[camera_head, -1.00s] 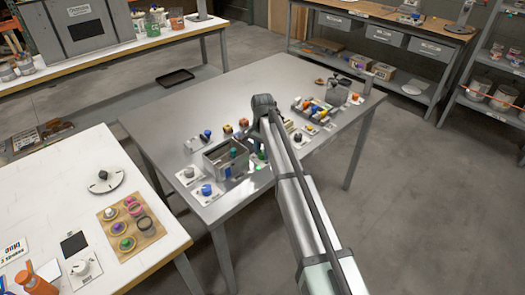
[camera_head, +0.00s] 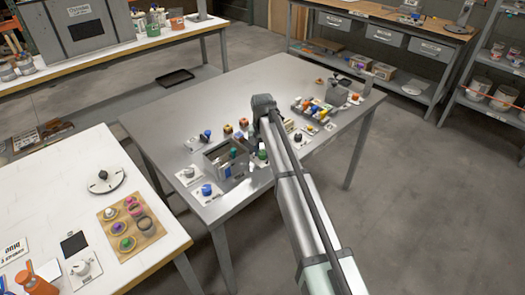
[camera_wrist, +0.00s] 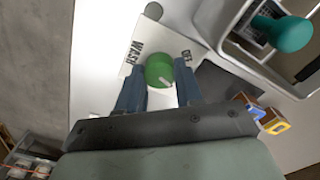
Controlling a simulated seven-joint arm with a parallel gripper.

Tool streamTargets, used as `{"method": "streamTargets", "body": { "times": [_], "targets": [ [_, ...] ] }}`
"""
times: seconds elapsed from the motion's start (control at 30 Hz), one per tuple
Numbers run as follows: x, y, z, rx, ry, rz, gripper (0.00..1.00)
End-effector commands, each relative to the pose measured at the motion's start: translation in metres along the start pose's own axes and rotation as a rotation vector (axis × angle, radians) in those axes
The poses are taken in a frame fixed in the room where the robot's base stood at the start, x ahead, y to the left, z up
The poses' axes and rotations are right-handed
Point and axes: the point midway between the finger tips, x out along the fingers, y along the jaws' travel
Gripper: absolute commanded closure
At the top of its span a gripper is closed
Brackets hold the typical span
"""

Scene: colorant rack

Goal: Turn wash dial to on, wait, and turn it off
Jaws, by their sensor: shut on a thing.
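The wash dial is a round green knob (camera_wrist: 158,71) on a white card (camera_wrist: 150,38) in the wrist view. The card reads "WASH" to the left of the knob and "OFF" to the upper right. A pale mark on the knob's face points toward the lower right in the picture. My gripper (camera_wrist: 161,66) has one blue-grey finger on each side of the knob and is shut on it. In the head view a bit of the green dial (camera_head: 262,155) shows beside my arm, which hides most of that spot.
A grey metal bin (camera_head: 240,171) stands left of the dial; the wrist view shows a teal-knobbed thing (camera_wrist: 290,33) in it. Small yellow and blue-marked blocks (camera_wrist: 262,113) lie near my right finger. Several colored items (camera_head: 316,109) sit farther right on the table.

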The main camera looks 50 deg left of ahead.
Motion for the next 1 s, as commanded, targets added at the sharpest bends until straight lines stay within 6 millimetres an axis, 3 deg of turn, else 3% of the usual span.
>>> {"method": "streamTargets", "body": {
  "times": [1.0],
  "targets": [
    [-0.0001,-0.0009,0.0004,-0.928,0.000,0.000,0.95]
  ]
}}
